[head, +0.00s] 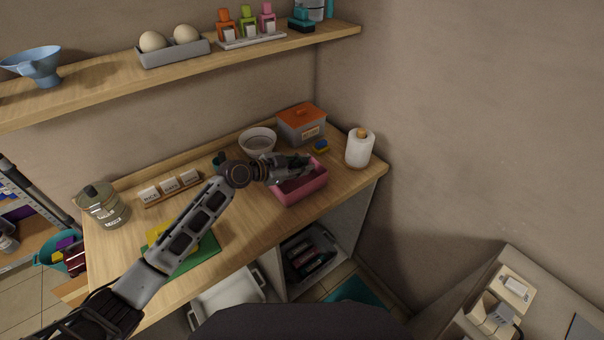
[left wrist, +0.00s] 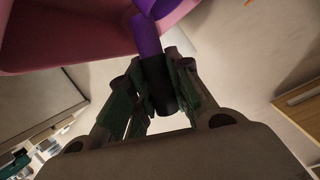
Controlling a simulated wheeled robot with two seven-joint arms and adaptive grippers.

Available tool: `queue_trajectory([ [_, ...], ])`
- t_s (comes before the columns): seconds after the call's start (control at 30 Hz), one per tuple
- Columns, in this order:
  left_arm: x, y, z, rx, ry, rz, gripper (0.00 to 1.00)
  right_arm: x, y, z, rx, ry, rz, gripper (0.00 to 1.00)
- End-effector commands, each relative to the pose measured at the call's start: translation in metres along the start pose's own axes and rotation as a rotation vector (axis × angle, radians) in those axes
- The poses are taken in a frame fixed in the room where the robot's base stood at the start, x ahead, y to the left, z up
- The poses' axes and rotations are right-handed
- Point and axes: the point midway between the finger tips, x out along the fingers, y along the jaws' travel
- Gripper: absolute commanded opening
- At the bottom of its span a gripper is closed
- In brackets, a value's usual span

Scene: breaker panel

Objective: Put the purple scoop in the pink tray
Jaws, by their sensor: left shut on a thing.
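The pink tray (head: 302,192) stands on the wooden counter near its right front edge. It also shows at the top left of the left wrist view (left wrist: 70,40). My left gripper (head: 288,166) is at the tray's opening and covers part of it. In the left wrist view, its fingers (left wrist: 155,90) are shut on the black handle of the purple scoop (left wrist: 148,38). The purple end points toward the tray; whether it touches the tray I cannot tell. In the head view the scoop is not clearly seen behind the fingers. My right gripper is not in view.
Behind the tray are a white bowl (head: 258,140), a grey box with an orange lid (head: 302,126) and a blue-yellow sponge (head: 320,146). A shelf (head: 190,62) runs above. The front counter right of the green board (head: 203,252) is clear.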

Motion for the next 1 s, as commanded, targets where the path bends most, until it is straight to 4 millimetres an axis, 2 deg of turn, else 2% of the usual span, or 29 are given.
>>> queue_trajectory([
  [0.4, 0.012, 0.013, 0.030, -0.002, 0.000, -0.001, 0.00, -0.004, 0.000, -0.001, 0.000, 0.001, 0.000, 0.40],
  [0.97, 0.014, 0.015, 0.035, 0.000, 0.000, -0.001, 0.00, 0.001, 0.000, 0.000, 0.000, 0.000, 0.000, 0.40],
  [1.0, 0.014, 0.015, 0.035, -0.001, -0.001, 0.000, 0.26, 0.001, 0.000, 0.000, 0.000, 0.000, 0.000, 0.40],
])
